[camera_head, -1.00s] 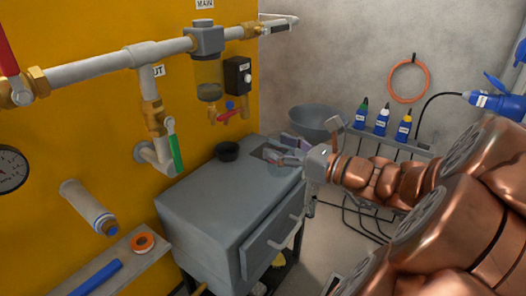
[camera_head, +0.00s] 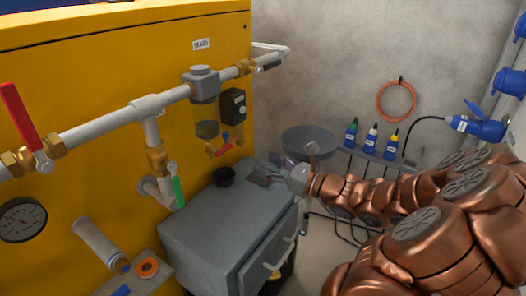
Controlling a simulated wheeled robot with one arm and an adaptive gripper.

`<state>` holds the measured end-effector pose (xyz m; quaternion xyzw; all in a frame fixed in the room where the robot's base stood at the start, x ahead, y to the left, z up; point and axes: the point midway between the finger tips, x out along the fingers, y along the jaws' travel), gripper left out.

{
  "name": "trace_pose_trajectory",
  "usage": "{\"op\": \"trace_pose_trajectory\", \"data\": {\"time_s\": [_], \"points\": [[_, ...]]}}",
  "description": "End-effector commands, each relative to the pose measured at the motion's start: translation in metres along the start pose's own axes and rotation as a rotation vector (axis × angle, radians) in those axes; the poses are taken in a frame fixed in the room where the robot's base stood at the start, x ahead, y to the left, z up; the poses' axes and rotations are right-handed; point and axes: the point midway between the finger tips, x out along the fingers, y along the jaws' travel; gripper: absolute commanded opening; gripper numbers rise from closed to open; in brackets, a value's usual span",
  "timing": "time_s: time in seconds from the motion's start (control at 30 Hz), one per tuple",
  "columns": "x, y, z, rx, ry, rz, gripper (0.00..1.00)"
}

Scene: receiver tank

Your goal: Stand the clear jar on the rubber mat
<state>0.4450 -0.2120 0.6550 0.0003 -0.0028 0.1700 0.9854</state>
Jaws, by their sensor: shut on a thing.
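My gripper (camera_head: 279,178) is over the far right part of the grey cabinet's top. It is shut on what looks like the clear jar, which is so faint here that its outline and base are hard to make out. A flat dark patch (camera_head: 258,179), which looks like the rubber mat, lies on the cabinet top just left of the fingers. I cannot tell whether the jar touches it.
A grey basin (camera_head: 306,138) is behind my gripper. Bottles (camera_head: 371,137) stand on a rack at the back. Pipes and a filter bowl (camera_head: 207,120) hang over the cabinet's left side.

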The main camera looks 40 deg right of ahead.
Motion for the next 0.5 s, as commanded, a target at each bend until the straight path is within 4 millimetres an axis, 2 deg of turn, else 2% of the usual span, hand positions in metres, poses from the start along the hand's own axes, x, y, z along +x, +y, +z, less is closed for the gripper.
{"op": "trace_pose_trajectory", "data": {"time_s": [0.03, 0.23, 0.5], "points": [[0.002, -0.002, 0.005, 0.004, -0.002, 0.001, 0.26], [0.009, -0.009, 0.003, 0.005, -0.002, -0.001, 0.26], [0.024, -0.024, -0.009, 0.0, 0.007, -0.003, 0.26]]}}
